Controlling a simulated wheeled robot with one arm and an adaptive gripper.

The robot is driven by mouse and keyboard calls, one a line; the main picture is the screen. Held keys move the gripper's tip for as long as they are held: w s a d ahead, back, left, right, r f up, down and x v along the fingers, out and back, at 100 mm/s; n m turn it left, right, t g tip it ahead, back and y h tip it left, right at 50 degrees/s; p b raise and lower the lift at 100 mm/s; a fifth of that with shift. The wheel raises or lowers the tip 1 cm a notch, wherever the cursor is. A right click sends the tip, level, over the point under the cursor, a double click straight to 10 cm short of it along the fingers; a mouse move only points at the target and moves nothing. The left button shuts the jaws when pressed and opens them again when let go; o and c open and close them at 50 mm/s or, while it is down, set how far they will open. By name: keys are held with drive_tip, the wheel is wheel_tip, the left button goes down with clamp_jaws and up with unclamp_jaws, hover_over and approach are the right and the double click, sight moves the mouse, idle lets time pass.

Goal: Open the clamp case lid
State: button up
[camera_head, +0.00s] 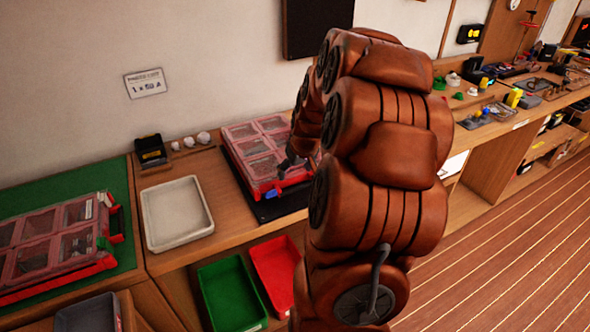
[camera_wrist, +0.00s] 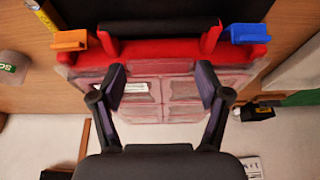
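The red clamp case (camera_head: 237,148) with a clear, compartmented lid lies on a black mat at the back of the bench. Its lid (camera_wrist: 165,90) looks down. In the wrist view, an orange latch (camera_wrist: 70,40) and a blue latch (camera_wrist: 250,33) sit at the two ends of its red handle edge; whether they are fastened I cannot tell. The blue latch also shows in the head view (camera_head: 271,194). My gripper (camera_wrist: 161,80) is open and empty, its fingers spread over the lid near the handle edge. Contact is unclear. My arm hides the case's right part in the head view.
A white tray (camera_head: 151,219) stands left of the case. A second red case (camera_head: 32,278) lies on a green mat (camera_head: 123,191) at far left. Green (camera_head: 213,298) and red (camera_head: 262,252) bins sit in front. A small black box (camera_head: 150,150) stands by the wall.

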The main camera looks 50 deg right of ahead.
clamp_jaws()
idle(0.4)
drive_tip(key=shift+r, duration=0.1)
